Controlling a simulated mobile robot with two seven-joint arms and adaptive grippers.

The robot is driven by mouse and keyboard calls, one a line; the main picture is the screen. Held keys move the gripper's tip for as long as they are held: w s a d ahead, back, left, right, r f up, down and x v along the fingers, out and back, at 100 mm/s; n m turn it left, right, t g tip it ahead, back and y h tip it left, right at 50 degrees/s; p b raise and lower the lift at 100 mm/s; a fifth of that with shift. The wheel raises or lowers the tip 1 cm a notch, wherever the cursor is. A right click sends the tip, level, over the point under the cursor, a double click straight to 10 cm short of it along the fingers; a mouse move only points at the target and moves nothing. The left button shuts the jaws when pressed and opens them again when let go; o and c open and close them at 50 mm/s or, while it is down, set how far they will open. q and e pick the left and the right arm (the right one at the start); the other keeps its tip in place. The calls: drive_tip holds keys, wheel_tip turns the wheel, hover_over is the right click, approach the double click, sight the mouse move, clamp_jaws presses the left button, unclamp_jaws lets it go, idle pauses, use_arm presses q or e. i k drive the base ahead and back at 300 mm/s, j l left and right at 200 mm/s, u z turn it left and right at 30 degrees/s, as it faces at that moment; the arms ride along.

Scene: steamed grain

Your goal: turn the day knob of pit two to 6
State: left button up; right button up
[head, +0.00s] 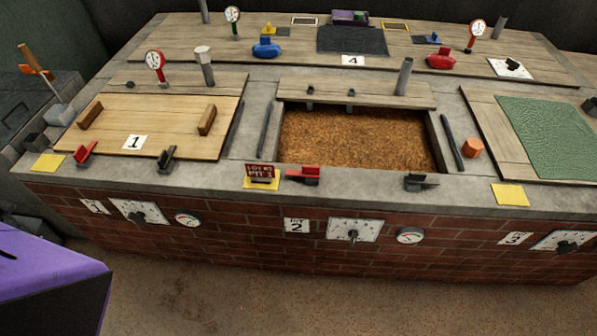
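The day knob (353,236) of pit two sits at the middle of a white dial plate (338,229) on the brick front wall. The plate is between the "2" label (296,225) and a round gauge (410,235). The numbers on the dial are too small to read, so I cannot tell the knob's setting. Pit two (360,138) above it is open and full of brown grain. Neither of my grippers shows in the head view.
Similar dials for pit one (139,212) and pit three (562,243) are on the same wall. A red latch (303,174), a dark latch (420,182) and a red sign (262,171) stand on the ledge above. The floor (300,300) before the wall looks clear.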

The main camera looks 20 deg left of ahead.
sight(353, 234)
drive_tip(key=j+z, duration=0.5)
drive_tip(key=j, duration=0.25)
drive_tip(key=j+z, duration=0.45)
drive_tip(key=j, duration=0.35)
drive_tip(key=k, duration=0.05)
